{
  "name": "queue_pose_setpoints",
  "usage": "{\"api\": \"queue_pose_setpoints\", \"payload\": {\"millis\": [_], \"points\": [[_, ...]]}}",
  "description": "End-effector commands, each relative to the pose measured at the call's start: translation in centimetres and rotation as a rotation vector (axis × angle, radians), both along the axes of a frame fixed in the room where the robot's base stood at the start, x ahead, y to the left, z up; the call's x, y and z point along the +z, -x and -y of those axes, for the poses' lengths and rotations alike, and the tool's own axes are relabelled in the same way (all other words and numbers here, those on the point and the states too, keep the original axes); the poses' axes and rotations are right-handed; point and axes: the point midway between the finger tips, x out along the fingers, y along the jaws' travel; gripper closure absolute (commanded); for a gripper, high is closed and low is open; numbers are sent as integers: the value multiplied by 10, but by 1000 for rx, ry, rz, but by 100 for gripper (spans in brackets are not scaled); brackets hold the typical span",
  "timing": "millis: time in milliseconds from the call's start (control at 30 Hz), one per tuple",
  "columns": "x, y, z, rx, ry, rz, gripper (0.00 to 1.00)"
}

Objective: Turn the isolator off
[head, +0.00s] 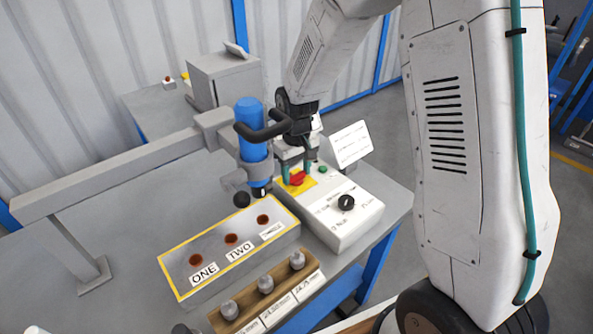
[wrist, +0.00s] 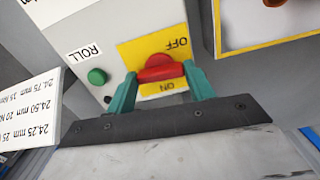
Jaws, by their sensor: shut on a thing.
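The isolator is a red handle (head: 298,179) on a yellow plate, set on top of a pale control box (head: 338,222). In the wrist view the red handle (wrist: 158,68) lies roughly crosswise on the yellow plate (wrist: 128,50). The word OFF shows beyond it to the upper right and ON on the near side, both upside down. My gripper (wrist: 161,74) has one teal finger on each side of the handle and is shut on it. In the head view my gripper (head: 295,168) reaches down from above, partly hiding the handle and plate.
A green button (wrist: 97,76) marked ROLL is beside the plate. A black knob (head: 346,202) is on the same box. A blue cylinder with black handles (head: 252,130) stands close left. A yellow-edged block (head: 222,262) with several holes and a white sign (head: 350,142) are nearby.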

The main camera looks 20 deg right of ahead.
Motion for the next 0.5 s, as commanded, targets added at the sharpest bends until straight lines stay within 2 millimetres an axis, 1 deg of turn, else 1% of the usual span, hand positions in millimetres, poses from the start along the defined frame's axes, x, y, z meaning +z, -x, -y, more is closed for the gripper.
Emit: {"api": "queue_pose_setpoints", "payload": {"millis": [200, 500], "points": [[1, -1, 0, 69, -1, 3, 70], [1, -1, 0, 95, 0, 3, 70]]}}
